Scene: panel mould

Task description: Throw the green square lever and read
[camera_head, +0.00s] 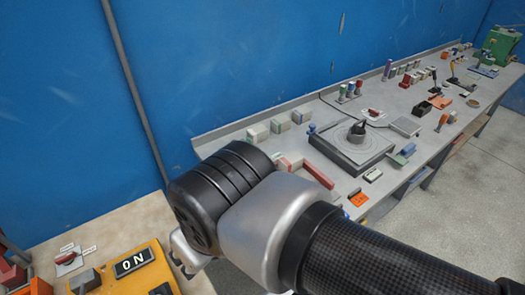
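A yellow panel (120,280) sits at the lower left, with a black display (133,263) that reads "ON". I cannot make out a green square lever on it; my arm and the frame's edge may hide part of the panel. My gripper (181,268) seems to be the small grey and dark part below my black wrist joint, at the panel's right edge. It is mostly hidden by my arm, so I cannot tell whether its fingers are open or touching anything.
A small plate with a red part and white tags (70,257) lies left of the panel. A long grey bench (290,150) carries blocks, levers and a round-knobbed plate (352,143). A green machine (499,45) stands at its far end. Open floor (470,200) lies right.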

